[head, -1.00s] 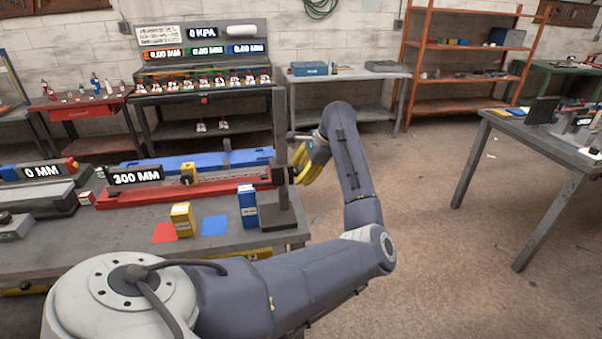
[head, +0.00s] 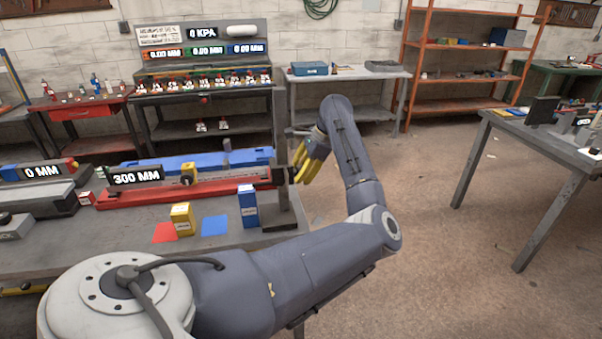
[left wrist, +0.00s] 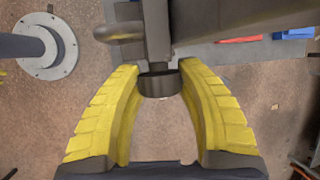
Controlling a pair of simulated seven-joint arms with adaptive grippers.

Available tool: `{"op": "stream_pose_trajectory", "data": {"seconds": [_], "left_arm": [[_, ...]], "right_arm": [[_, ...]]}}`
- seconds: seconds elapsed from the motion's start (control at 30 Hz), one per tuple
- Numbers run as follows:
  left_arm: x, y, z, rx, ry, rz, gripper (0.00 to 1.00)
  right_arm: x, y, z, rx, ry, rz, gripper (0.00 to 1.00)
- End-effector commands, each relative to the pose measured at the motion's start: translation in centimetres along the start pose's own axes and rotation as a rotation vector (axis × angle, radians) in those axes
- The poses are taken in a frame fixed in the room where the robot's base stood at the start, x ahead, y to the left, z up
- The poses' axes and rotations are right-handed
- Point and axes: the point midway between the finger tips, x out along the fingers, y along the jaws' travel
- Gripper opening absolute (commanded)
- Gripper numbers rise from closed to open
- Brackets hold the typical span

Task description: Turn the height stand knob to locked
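The height stand (head: 281,140) is a dark grey upright post on a flat base at the right end of the near bench. Its knob (left wrist: 159,82) is a dark round piece on a short shaft, seen in the left wrist view between the tips of the yellow fingers. My left gripper (left wrist: 160,78) is open, one finger on each side of the knob. Whether the fingers touch it is unclear. In the head view, my left gripper (head: 299,174) is right of the post. No lock marking on the knob is readable. My right gripper is out of view.
A blue block (head: 248,207) and a yellow block (head: 182,219) stand left of the post. A red rail (head: 140,195) with a 300 MM display (head: 136,178) lies behind them. The floor right of the bench is open, with another table (head: 545,140) farther right.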

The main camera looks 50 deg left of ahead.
Motion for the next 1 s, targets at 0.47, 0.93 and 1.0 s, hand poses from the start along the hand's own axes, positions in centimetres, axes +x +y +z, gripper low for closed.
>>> {"op": "stream_pose_trajectory", "data": {"seconds": [0.47, 0.93, 1.0], "left_arm": [[-0.1, 0.0, 0.0, 0.0, 0.001, -0.001, 0.64], [-6.3, 0.0, -0.1, 0.0, 0.004, -0.003, 0.64], [-7.5, 0.0, -0.1, 0.001, 0.003, -0.003, 0.64]], "right_arm": [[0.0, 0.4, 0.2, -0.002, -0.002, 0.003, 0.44], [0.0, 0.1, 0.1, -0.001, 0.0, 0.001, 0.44], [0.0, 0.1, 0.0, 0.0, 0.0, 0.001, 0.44]]}}
